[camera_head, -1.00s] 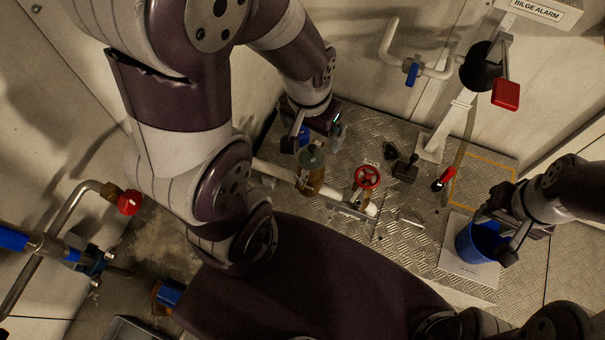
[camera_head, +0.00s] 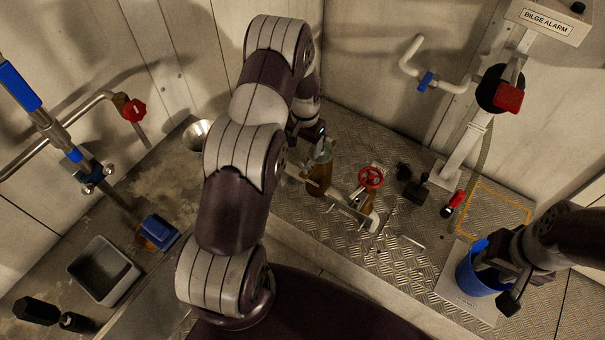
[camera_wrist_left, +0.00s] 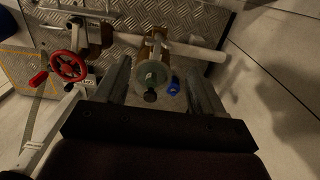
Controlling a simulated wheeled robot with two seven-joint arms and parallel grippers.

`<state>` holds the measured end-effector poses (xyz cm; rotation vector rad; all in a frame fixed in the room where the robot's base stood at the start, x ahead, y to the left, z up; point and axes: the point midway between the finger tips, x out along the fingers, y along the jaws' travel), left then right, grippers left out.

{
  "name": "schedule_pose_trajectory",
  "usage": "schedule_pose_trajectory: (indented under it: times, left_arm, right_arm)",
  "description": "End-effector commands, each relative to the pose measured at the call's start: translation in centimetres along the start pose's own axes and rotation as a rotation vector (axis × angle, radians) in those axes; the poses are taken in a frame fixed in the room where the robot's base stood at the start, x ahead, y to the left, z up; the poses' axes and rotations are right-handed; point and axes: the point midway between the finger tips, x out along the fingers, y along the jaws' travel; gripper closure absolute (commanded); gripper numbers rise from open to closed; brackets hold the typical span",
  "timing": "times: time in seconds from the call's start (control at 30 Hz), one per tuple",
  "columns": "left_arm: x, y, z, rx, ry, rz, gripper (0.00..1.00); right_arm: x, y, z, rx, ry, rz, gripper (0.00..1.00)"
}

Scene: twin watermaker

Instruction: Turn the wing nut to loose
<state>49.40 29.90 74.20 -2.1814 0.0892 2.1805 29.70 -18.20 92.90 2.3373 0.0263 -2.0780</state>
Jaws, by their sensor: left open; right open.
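A bronze strainer (camera_head: 318,178) with a greyish round lid stands on the pipe, beside my left arm. In the left wrist view the strainer (camera_wrist_left: 152,48) lies between my fingers, its lid (camera_wrist_left: 151,78) facing the camera. A small dark piece (camera_wrist_left: 150,96) at the lid seems to be the wing nut; its shape is too dark to tell. My left gripper (camera_head: 314,138) is open, its fingers (camera_wrist_left: 160,82) apart on either side of the lid; contact is not clear. My right gripper (camera_head: 500,280) is open at the blue bucket (camera_head: 466,278).
A red handwheel (camera_head: 371,178) sits on the pipe right of the strainer. A small blue part (camera_wrist_left: 174,88) shows near the lid in the wrist view. A red-handled lever (camera_head: 455,200) and black fittings stand on the metal plate (camera_head: 400,245). A grey bin (camera_head: 103,270) is at lower left.

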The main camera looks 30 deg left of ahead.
Motion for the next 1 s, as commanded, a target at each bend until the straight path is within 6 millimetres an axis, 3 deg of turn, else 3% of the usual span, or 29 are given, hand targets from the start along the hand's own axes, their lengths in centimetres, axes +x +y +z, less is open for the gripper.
schedule_pose_trajectory:
  times: [0.2,0.4,0.57,0.83,1.0]
  left_arm:
    - [5.8,0.1,0.2,-0.001,-0.005,0.002,0.31]
    - [9.2,0.1,0.1,-0.002,-0.002,0.001,0.31]
    - [10.3,0.1,0.1,-0.002,-0.001,0.0,0.31]
    - [10.4,0.1,0.1,-0.002,-0.001,0.0,0.31]
    - [10.4,0.1,0.1,-0.002,-0.001,0.0,0.83]
  right_arm:
    - [0.0,0.0,0.0,0.0,0.0,0.0,0.57]
    - [0.1,0.0,0.0,0.0,0.0,0.0,0.57]
    - [0.1,0.0,0.0,0.0,0.0,0.0,0.57]
    - [0.1,0.0,0.0,0.0,0.0,0.0,0.57]
    - [0.1,0.0,0.0,0.0,0.0,0.0,0.57]
